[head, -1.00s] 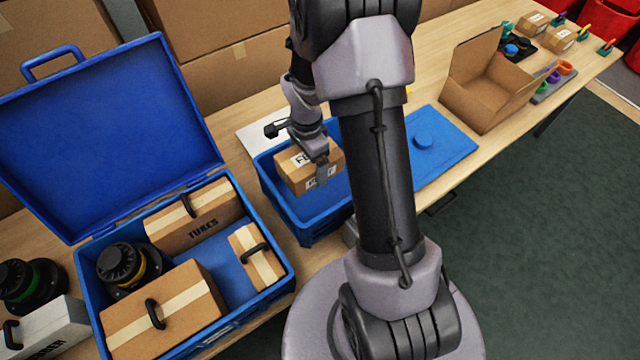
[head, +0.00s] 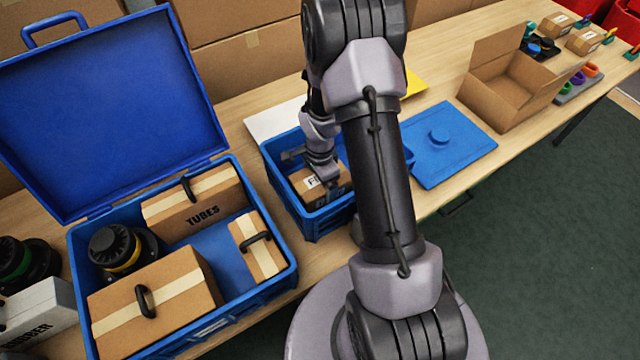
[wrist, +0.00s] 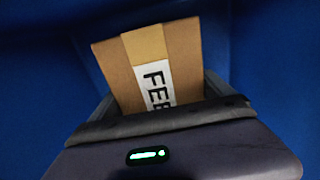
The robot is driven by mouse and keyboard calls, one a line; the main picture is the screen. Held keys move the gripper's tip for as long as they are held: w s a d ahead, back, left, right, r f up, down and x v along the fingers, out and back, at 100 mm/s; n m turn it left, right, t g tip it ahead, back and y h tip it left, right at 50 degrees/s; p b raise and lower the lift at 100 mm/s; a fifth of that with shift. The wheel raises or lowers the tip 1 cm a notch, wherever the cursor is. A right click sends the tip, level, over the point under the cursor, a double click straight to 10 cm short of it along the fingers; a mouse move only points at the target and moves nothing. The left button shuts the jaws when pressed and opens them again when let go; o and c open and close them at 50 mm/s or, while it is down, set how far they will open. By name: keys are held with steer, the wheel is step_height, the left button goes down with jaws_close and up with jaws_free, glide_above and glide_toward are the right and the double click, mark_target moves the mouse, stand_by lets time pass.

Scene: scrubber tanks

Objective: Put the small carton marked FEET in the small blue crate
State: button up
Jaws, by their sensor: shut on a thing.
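The small carton marked FEET (head: 308,181) is brown with a white label and sits low inside the small blue crate (head: 308,229), below its rim. My gripper (head: 322,183) is shut on it. In the wrist view the carton (wrist: 180,60) shows tape and the letters FEE, with blue crate walls (wrist: 275,70) around it. I cannot tell whether the carton touches the crate floor. My arm hides the right part of the crate.
A large open blue case (head: 270,292) with cartons, one marked TUBES (head: 200,208), stands to the left. A blue lid (head: 452,160) lies right of the crate. An open cardboard box (head: 505,90) stands farther right. Dark floor is clear at lower right.

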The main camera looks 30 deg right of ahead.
steer(key=shift+f, duration=0.2)
steer(key=o, duration=1.3)
step_height(320, 180, up, 12)
steer(key=p, duration=0.5)
steer(key=shift+r, duration=0.1)
steer(key=a+r+n+t, duration=0.2)
steer(key=a+r+n, duration=0.15)
steer(key=r, duration=0.85)
steer(key=s+a+r+n+t, duration=0.1)
steer(key=s+a+r+n, duration=0.2)
steer(key=s+a+r, duration=0.1)
steer(key=s+a+r+n+t+y, duration=0.1)
steer(key=s+a+r+n, duration=0.2)
steer(key=s+r, duration=0.3)
steer(key=s+a+r+n+t+y, duration=0.1)
steer(key=s+a+r+n, duration=0.2)
steer(key=s+a+r, duration=0.2)
steer(key=shift+s+r+n+t, duration=0.2)
steer(key=shift+s+r, duration=0.05)
steer(key=shift+s, duration=0.3)
steer(key=shift+s+r+n+t, duration=0.15)
steer(key=shift+s+r+t, duration=0.05)
steer(key=shift+s, duration=0.35)
